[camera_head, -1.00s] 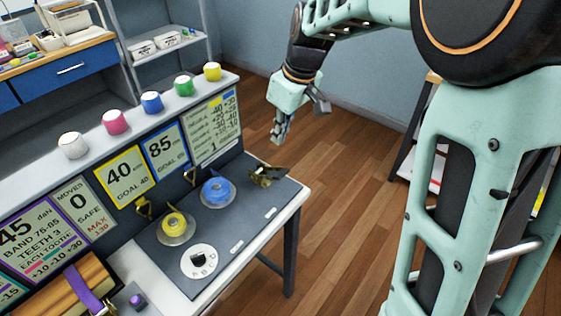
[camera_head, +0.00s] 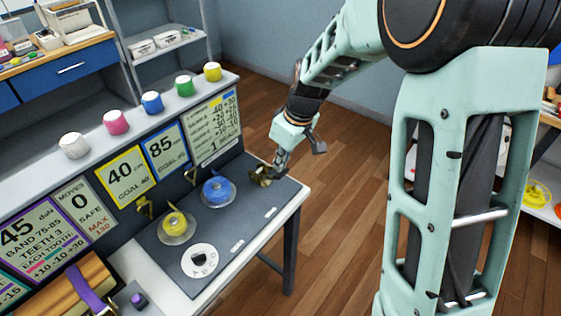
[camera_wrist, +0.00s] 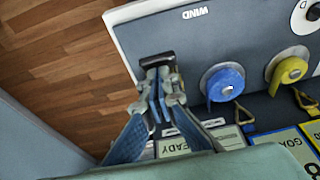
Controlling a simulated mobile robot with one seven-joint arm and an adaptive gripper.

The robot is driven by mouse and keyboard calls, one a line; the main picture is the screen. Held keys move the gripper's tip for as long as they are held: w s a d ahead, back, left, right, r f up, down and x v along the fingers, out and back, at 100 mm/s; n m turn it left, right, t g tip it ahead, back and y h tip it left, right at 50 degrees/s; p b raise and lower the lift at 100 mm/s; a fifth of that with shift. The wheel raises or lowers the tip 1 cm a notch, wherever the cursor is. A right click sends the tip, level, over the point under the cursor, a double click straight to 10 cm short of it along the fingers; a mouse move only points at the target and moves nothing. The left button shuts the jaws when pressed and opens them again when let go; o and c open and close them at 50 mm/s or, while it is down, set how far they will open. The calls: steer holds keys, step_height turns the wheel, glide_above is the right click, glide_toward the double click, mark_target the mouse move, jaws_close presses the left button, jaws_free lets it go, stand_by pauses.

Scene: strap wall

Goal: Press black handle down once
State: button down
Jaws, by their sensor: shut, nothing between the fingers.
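The black handle (camera_wrist: 157,59) shows as a short dark bar just beyond my fingertips in the wrist view. In the head view its brass and dark mechanism (camera_head: 260,178) sits at the far right end of the grey panel, partly hidden by my gripper. My gripper (camera_head: 280,168) is shut and empty, pointing down at the mechanism. In the wrist view my gripper (camera_wrist: 160,75) has its fingers together right at the handle, overlapping its near edge. I cannot tell whether they touch it.
A blue spool (camera_head: 218,190) and a yellow spool (camera_head: 176,226) stand left of the handle. A white dial (camera_head: 200,262) is nearer the front. Sign boards (camera_head: 215,130) rise behind the panel. Open floor lies to the right of the bench.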

mark_target(285, 173)
steer(key=b, duration=0.1)
steer(key=f+b, duration=0.1)
steer(key=shift+s+d+b, duration=0.1)
steer(key=shift+d+b, duration=0.15)
steer(key=shift+b, duration=0.05)
steer(key=f+y+b, duration=0.1)
steer(key=b, duration=0.3)
steer(key=s+d+t+y+b, duration=0.1)
steer(key=b, duration=0.3)
steer(key=shift+f+t, duration=0.3)
steer(key=shift+f, duration=0.1)
steer(key=f+b, duration=0.1)
steer(key=b, duration=0.3)
steer(key=shift+s+d+f, duration=0.3)
steer(key=shift+d+f, duration=0.1)
steer(key=shift+b, duration=0.3)
steer(key=shift+s+d+f, duration=0.1)
steer(key=shift+s, duration=0.05)
